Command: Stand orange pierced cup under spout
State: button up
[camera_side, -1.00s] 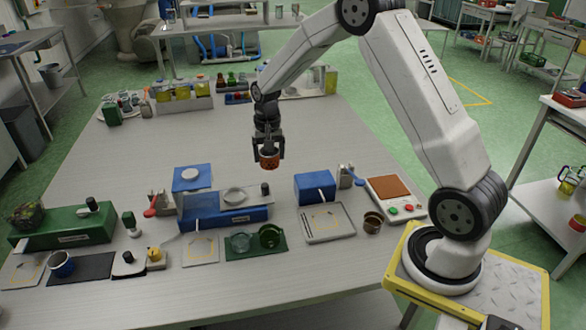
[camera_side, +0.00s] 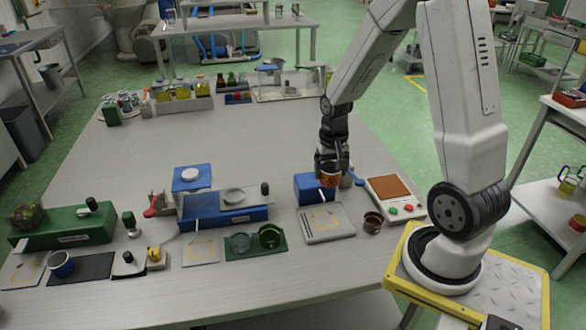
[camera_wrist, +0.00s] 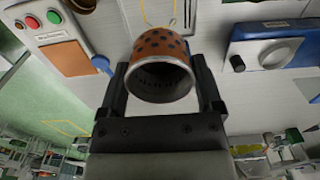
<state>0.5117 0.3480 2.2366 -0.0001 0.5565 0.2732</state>
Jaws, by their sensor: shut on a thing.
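The orange pierced cup (camera_side: 335,177) is held in my gripper (camera_side: 334,165), whose fingers are on either side of it. In the wrist view the cup (camera_wrist: 160,62) shows dark holes in its wall, a pale rim and an open, hollow end facing the camera. My gripper's fingers (camera_wrist: 162,90) flank it there. In the side view the cup overlaps the right part of a blue box (camera_side: 312,186). A pale spout-like piece (camera_side: 321,195) juts from that box toward a grey plate with yellow marks (camera_side: 328,222). The plate looks empty of cups.
A brown metal cup (camera_side: 373,222) stands right of the plate. A device with an orange-brown top (camera_side: 392,188) and red and green buttons is at the right. A green tray with glass dishes (camera_side: 256,246) and a long blue machine (camera_side: 228,214) lie left. The table's middle is clear.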

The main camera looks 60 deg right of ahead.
jog(key=shift+s, duration=0.45)
notch_tip(320, 180, down, 10)
jog(key=shift+f, duration=0.2)
jog(key=shift+w+f, duration=0.1)
jog(key=shift+f, duration=0.05)
jog(key=shift+f, duration=2.85)
jog(key=shift+w+d, duration=1)
jog(key=shift+w, duration=0.05)
jog(key=shift+d+f, duration=0.1)
jog(key=shift+f, duration=0.05)
